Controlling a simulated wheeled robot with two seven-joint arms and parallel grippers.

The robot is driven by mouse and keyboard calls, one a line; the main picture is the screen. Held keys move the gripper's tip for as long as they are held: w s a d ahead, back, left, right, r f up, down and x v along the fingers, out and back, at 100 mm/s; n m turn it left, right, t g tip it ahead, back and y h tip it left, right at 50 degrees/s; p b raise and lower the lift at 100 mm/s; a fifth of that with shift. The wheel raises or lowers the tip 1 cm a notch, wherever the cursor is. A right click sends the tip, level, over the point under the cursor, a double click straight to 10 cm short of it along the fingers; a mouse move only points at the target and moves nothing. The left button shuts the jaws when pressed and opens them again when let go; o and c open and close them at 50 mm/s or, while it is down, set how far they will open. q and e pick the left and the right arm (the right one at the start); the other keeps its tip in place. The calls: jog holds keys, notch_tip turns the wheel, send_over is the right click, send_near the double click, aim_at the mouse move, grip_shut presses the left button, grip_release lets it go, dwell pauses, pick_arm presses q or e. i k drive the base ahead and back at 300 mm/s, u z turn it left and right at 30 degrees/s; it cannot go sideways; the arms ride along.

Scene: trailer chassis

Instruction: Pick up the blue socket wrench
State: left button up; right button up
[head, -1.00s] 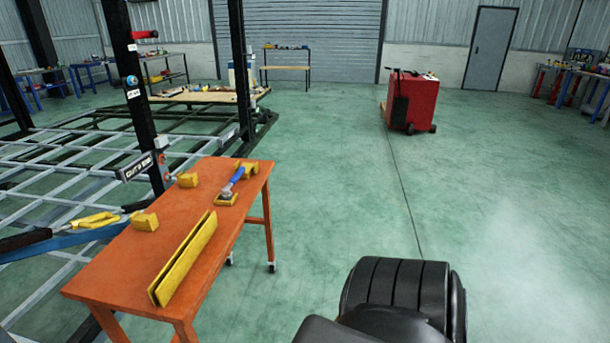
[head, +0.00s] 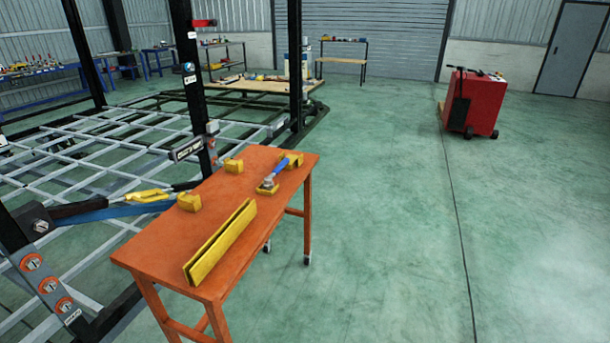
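The blue socket wrench (head: 281,171) lies on the orange table (head: 160,247), near its far end. Its blue handle slants up to the right. Its near end rests at a small yellow block (head: 267,189), and its far end is at another yellow piece (head: 294,159). I cannot tell exactly how it sits on them. Neither of my grippers shows in the head view.
A long yellow channel piece (head: 220,242) and two yellow blocks (head: 189,202) (head: 233,165) are on the table. Left of it stand a grey lattice chassis (head: 90,160) and a black post (head: 190,90). A red cart (head: 472,103) stands far right. The floor right of the table is clear.

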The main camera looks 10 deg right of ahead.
aim_at(268, 184)
jog(key=z, duration=0.95)
jog(key=i, duration=2.9)
jog(key=u, duration=3.7)
